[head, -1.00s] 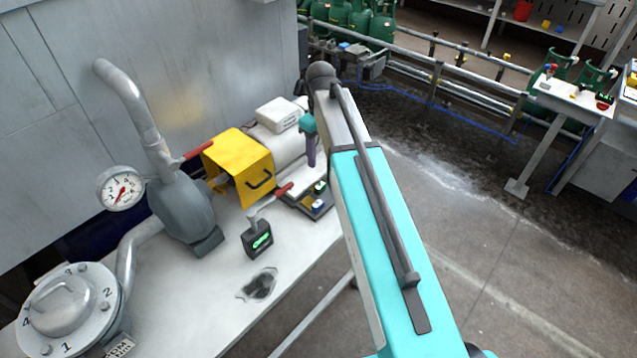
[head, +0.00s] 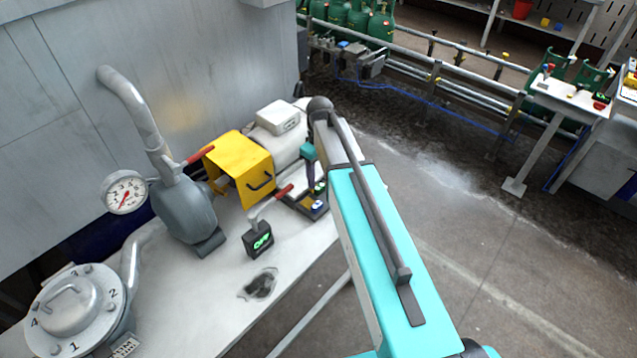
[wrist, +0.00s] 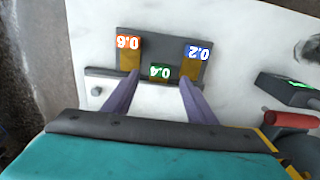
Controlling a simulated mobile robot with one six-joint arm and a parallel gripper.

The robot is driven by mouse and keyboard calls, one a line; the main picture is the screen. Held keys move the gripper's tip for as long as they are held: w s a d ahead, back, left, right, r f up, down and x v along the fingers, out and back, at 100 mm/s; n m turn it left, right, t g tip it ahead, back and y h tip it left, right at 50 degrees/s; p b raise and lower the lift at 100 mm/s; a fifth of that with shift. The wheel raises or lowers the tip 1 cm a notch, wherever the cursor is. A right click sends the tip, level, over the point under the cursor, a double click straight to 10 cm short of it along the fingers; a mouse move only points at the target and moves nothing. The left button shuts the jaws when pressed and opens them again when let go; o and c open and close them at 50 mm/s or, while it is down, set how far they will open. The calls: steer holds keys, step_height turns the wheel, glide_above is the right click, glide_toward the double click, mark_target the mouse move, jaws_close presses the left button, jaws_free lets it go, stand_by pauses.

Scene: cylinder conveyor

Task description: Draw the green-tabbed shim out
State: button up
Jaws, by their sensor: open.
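The green-tabbed shim (wrist: 160,72), marked 0.4, sits in a dark holder (wrist: 178,40) between an orange-red tab (wrist: 128,42) marked 0.6 and a blue tab (wrist: 196,52) marked 0.2. My gripper (wrist: 160,80) is open, its two purple fingers on either side of the green tab in the wrist view. I see no finger contact with the tab, and the height gap is hard to judge. In the head view my gripper (head: 310,176) is over the holder on the bench, partly covering it; the blue tab (head: 319,204) shows at its near end.
A yellow cover (head: 238,165) stands left of the holder. A red-handled lever (head: 270,202) and a dark box with a green display (head: 258,240) are close in front. The grey bench (head: 215,300) has a dark stain near its edge. Open floor lies to the right.

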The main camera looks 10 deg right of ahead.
mark_target(319, 187)
steer(key=shift+f+p, duration=0.65)
steer(key=shift+f, duration=1.8)
